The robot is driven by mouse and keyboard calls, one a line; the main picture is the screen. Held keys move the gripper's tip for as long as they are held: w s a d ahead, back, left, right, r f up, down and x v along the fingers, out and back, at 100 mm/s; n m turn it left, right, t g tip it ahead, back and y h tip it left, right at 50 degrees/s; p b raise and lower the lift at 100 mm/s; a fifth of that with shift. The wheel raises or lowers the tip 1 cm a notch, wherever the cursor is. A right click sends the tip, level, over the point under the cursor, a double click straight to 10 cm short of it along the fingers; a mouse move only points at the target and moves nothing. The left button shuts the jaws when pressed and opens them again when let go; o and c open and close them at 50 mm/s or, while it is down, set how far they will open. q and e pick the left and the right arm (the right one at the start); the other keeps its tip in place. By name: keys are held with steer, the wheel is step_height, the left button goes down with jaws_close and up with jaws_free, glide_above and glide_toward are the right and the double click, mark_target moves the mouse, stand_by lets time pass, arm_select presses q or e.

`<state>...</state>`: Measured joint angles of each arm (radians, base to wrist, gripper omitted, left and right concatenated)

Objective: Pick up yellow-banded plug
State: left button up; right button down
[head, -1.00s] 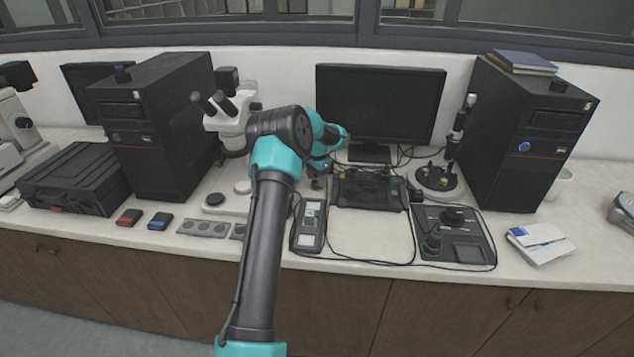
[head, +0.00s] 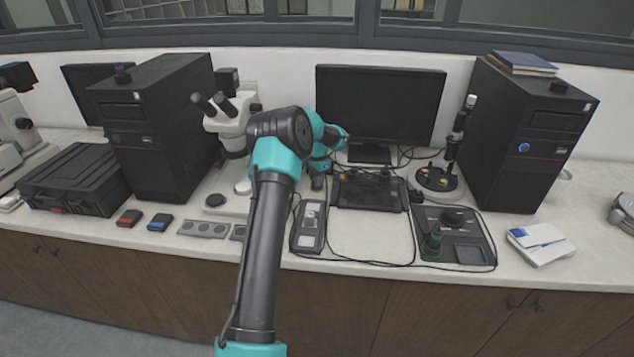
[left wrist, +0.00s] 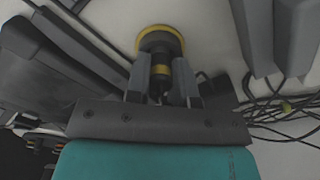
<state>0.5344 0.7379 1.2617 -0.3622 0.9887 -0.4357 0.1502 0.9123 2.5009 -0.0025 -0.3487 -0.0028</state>
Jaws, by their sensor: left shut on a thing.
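The yellow-banded plug (left wrist: 158,42) shows in the left wrist view as a dark round end with a yellow ring and a narrower dark body with yellow bands. My left gripper (left wrist: 161,75) is shut on that body, one finger on each side. In the head view my left gripper (head: 317,181) is small and dark, below the teal wrist, just left of a black tray-like unit. I cannot make out the plug in the head view. My right gripper is in neither view.
The black tray-like unit (head: 370,190) lies before the monitor (head: 380,103). A handheld meter (head: 309,226) is in front, and a control box (head: 455,236) with cables is to the right. A microscope (head: 232,125) stands left of my arm. Bare bench lies front centre.

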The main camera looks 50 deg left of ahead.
arm_select(q)
step_height(320, 180, up, 10)
steer(key=shift+r, duration=0.1)
stand_by(0.5)
stand_by(0.4)
